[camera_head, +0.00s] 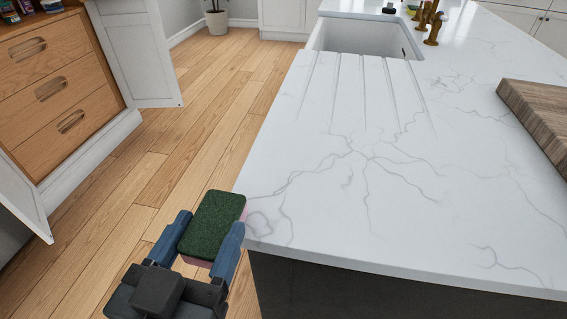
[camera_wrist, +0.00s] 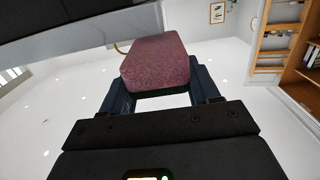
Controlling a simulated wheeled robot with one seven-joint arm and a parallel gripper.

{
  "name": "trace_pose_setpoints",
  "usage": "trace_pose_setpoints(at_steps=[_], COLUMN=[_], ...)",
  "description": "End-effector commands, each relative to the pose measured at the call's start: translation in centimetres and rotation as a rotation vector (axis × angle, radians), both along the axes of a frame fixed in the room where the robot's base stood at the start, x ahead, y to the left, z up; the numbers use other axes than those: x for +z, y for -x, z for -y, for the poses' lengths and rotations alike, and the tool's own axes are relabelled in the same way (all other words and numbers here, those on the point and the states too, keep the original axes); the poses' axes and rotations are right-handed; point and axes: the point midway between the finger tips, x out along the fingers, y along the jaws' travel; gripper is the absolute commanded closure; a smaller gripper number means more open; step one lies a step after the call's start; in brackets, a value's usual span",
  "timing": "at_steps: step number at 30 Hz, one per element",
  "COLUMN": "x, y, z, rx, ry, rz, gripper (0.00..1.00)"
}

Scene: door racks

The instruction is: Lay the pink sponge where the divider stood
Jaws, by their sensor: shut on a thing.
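The pink sponge has a dark green scouring face (camera_head: 212,226), which points up in the head view, with a thin pink edge showing below it. Its pink side (camera_wrist: 157,62) fills the middle of the wrist view. My gripper (camera_head: 211,240) is shut on the sponge, one blue finger on each side. It holds the sponge over the floor, beside the left front corner of the white counter. Whether the sponge touches the counter edge I cannot tell. No divider can be made out in either view.
The white marble counter (camera_head: 330,200) is mostly bare, with a sink (camera_head: 365,38) and brass taps (camera_head: 433,22) at the back and a wooden board (camera_head: 540,115) at right. At left, a cabinet with wooden drawers (camera_head: 60,85) has its white doors (camera_head: 135,50) open. Wood floor (camera_head: 185,130) lies clear between.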

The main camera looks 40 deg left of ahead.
Motion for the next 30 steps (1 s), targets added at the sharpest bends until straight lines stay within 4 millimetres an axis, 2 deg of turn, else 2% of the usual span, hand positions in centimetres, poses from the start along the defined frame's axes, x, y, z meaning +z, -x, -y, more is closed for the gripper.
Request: trace_pose_setpoints(at_steps=[3,12,15,22,27,30], x=[0.3,0.4,0.3,0.2,0.3,-0.1], y=[-3.0,-9.9,-11.4,-13.2,-15.7,-16.5], z=[0.4,0.9,1.1,1.2,1.4,1.5], rx=[-0.005,-0.003,-0.002,-0.001,-0.001,0.000], ry=[0.002,0.003,0.001,0.002,0.002,0.001], rz=[0.000,-0.001,0.000,0.000,0.000,0.000], gripper=[0.67,0.67,0.67,0.67,0.67,0.67])
